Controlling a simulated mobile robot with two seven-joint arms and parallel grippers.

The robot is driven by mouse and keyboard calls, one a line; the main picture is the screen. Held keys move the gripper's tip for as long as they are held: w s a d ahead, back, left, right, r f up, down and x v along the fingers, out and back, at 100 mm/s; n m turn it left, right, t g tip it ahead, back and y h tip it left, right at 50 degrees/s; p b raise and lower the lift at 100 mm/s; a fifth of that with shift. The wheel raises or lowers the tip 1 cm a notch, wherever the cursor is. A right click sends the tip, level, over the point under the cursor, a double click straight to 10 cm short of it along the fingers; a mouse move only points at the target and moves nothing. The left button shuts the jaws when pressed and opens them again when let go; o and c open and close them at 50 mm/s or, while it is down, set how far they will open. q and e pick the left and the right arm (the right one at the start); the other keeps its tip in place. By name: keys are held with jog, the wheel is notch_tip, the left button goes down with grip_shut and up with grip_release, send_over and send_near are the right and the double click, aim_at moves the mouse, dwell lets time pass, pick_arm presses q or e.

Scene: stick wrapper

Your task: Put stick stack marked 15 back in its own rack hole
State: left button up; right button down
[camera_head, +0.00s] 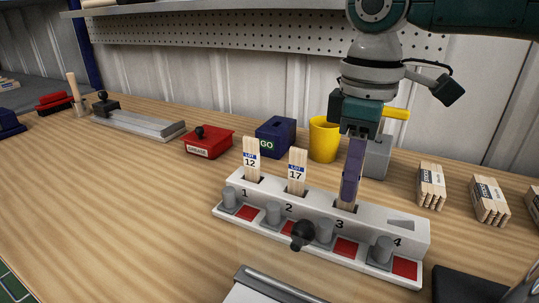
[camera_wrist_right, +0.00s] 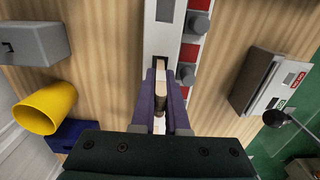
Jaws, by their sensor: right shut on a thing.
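My right gripper (camera_head: 349,203) is above the white rack (camera_head: 391,225) at hole 3, its purple fingers pointing down. It is shut on a pale wooden stick stack (camera_head: 346,206), whose lower end shows at the hole. The fingers hide its label, so I cannot read a number. In the right wrist view, the stack (camera_wrist_right: 161,92) shows between the fingers (camera_wrist_right: 165,85), over the rack (camera_wrist_right: 160,35). I cannot tell how deep its end sits. Stack 12 (camera_head: 251,160) stands in hole 1 and stack 17 (camera_head: 297,173) in hole 2. Hole 4 shows no stack. My left gripper is not in view.
A yellow cup (camera_head: 323,140), a blue GO box (camera_head: 275,137) and a grey block (camera_head: 377,157) stand behind the rack. Several stick bundles (camera_head: 430,186) lie at the right. A black knob (camera_head: 302,235) stands before the rack.

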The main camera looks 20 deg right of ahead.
jog(key=shift+f, duration=0.45)
jog(key=shift+f, duration=0.1)
jog(key=c, duration=0.9)
grip_release()
notch_tip(320, 180, up, 12)
jog(key=shift+r+p, duration=0.15)
jog(key=shift+p, duration=0.3)
